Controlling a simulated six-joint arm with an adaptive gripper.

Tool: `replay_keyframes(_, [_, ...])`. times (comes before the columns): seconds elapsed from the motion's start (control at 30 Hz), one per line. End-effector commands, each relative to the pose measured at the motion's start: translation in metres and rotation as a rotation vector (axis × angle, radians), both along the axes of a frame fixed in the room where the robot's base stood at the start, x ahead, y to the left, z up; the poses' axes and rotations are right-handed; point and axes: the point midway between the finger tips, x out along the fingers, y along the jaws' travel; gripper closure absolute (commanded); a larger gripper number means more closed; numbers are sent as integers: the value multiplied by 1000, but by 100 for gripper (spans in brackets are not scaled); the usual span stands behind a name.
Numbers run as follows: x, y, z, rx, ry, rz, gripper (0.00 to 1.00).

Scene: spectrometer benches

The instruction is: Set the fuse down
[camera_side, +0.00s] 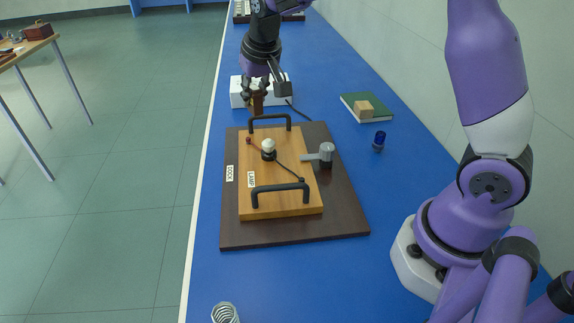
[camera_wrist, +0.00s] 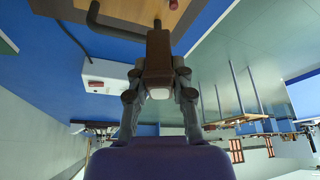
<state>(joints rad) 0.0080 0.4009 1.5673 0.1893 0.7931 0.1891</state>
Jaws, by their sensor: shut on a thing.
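My gripper (camera_side: 256,90) is shut on the fuse (camera_side: 257,104), a brown block. It holds the fuse upright beside the white box, just beyond the far handle of the lamp board (camera_side: 285,187). In the wrist view the fuse (camera_wrist: 158,50) sits between both fingers of my gripper (camera_wrist: 158,80) and has a pale end. I cannot tell whether its lower end touches the bench.
The lamp board, with black handles and a bulb, lies on a dark dock board (camera_side: 345,220). A white box (camera_side: 238,96) stands close behind the fuse. The blue bench (camera_side: 205,260) is clear at left.

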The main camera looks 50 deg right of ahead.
Motion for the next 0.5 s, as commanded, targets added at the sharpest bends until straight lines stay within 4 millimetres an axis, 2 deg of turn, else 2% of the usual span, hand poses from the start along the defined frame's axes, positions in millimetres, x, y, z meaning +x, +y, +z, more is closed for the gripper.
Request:
replay_keyframes(0.03, [-7,25,1,0,-2,147,100])
replay_keyframes(0.1, [-20,59,1,0,-2,369,100])
replay_keyframes(0.27, [-66,135,1,-1,-4,912,100])
replay_keyframes(0.4, [-125,190,0,-2,-5,1404,100])
replay_keyframes(0.5, [-174,220,1,-2,-6,1755,100])
